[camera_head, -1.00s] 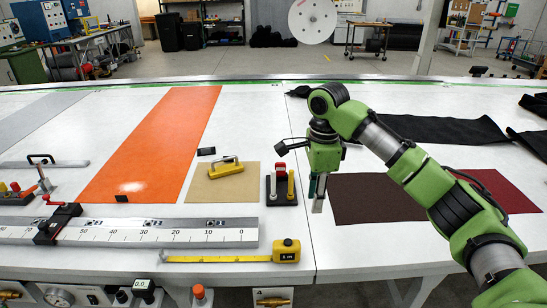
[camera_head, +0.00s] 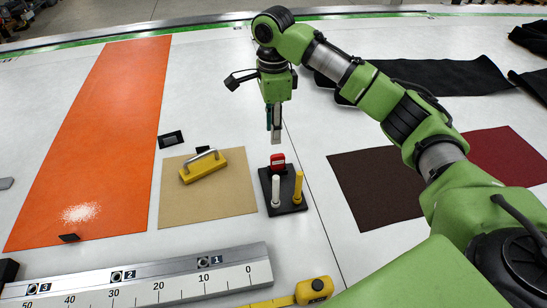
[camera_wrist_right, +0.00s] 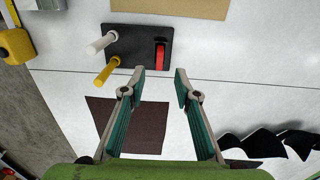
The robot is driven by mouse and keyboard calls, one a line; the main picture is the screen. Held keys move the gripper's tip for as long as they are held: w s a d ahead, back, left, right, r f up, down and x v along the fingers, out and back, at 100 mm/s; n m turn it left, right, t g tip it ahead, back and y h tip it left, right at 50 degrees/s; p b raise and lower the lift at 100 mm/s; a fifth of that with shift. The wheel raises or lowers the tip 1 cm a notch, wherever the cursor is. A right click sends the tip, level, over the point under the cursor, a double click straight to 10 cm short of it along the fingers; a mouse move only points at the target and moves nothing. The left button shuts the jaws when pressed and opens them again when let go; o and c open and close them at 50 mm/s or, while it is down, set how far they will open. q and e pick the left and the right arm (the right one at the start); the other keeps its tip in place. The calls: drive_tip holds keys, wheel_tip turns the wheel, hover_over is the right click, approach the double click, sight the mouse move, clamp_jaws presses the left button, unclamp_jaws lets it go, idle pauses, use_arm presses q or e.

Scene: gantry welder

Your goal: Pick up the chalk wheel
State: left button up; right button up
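A small red piece, which looks like the chalk wheel (camera_head: 277,162), stands at the far end of a black holder (camera_head: 290,207). A white stick (camera_head: 276,190) and a yellow stick (camera_head: 298,187) stand upright in the same holder. In the right wrist view the red wheel (camera_wrist_right: 159,56) is edge-on, just beyond the fingertips. My right gripper (camera_head: 275,128) points down above and slightly behind the red wheel. Its fingers are apart with nothing between them in the right wrist view (camera_wrist_right: 160,82). My left gripper is not in view.
Orange fabric (camera_head: 105,120) is farther left. A long metal ruler (camera_head: 150,284) and a yellow tape measure (camera_head: 314,290) are in front. Dark brown fabric (camera_head: 375,190) lies right.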

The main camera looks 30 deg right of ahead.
sight(278, 155)
drive_tip(key=f, duration=0.2)
drive_tip(key=f+p, duration=0.1)
drive_tip(key=f, duration=0.2)
drive_tip(key=shift+s+d+f, duration=0.1)
drive_tip(key=shift+s+f, duration=0.1)
drive_tip(key=shift+f, duration=0.15)
drive_tip(key=shift+w+f, duration=0.15)
drive_tip(key=shift+f, duration=0.1)
drive_tip(key=shift+d+f, duration=0.1)
drive_tip(key=shift+f, duration=0.15)
drive_tip(key=f, duration=0.1)
drive_tip(key=f+p, duration=0.2)
drive_tip(key=f, duration=0.1)
drive_tip(key=shift+s+d+f, duration=0.1)
drive_tip(key=shift+s+d, duration=0.1)
drive_tip(key=shift+d, duration=0.2)
drive_tip(key=shift+w+f, duration=0.1)
drive_tip(key=shift+f, duration=0.2)
drive_tip(key=shift+r, duration=0.1)
clamp_jaws()
